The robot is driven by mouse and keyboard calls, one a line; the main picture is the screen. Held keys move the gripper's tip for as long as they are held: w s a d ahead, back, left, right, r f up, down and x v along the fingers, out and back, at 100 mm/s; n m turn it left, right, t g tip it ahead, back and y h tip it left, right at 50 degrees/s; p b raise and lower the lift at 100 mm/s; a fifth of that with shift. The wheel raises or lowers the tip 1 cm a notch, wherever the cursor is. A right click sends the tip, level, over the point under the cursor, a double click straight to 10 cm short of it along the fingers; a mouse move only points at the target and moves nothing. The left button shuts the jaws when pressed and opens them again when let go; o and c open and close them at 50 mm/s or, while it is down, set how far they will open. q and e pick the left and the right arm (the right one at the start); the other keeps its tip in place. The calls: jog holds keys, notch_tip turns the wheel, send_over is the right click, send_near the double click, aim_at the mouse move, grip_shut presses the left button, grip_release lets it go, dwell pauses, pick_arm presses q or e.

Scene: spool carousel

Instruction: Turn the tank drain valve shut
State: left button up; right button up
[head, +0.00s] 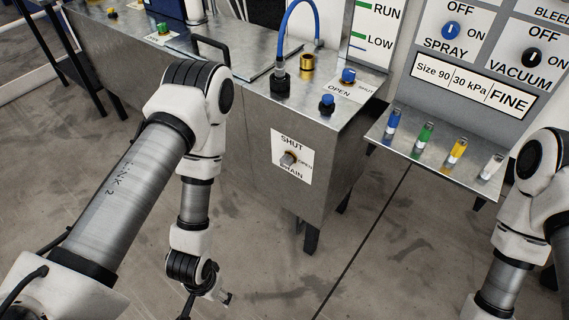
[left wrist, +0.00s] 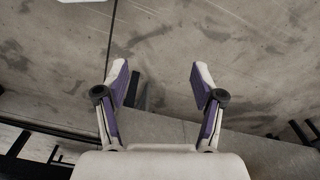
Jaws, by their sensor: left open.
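The drain valve (head: 288,159) is a small grey metal knob on a white plate low on the end face of the metal tank (head: 232,135). The plate reads SHUT above the knob, OPEN to its right and DRAIN below. I cannot tell which word the knob points to. My left gripper (head: 222,296) hangs over the floor, below and left of the valve and apart from it. The valve does not show there. My right gripper is out of view.
A panel shelf (head: 436,160) at right holds several coloured cylinders. Floor (head: 270,260) in front of the tank is clear.

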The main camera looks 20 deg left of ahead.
pick_arm(q)
jog(key=w+d+m+t+h, duration=0.1)
jog(key=w+d+m+t, duration=0.15)
jog(key=w+m, duration=0.4)
jog(key=m+t+h+b, duration=0.65)
jog(key=t+b, duration=0.75)
jog(key=b, duration=1.7)
send_near(284, 164)
jog(key=x, duration=0.4)
jog(key=shift+y, duration=0.35)
jog(key=b+x, duration=0.1)
jog(key=x, duration=0.6)
jog(key=shift+d+r+b, duration=0.15)
jog(key=shift+b, duration=0.2)
jog(key=c, duration=1.1)
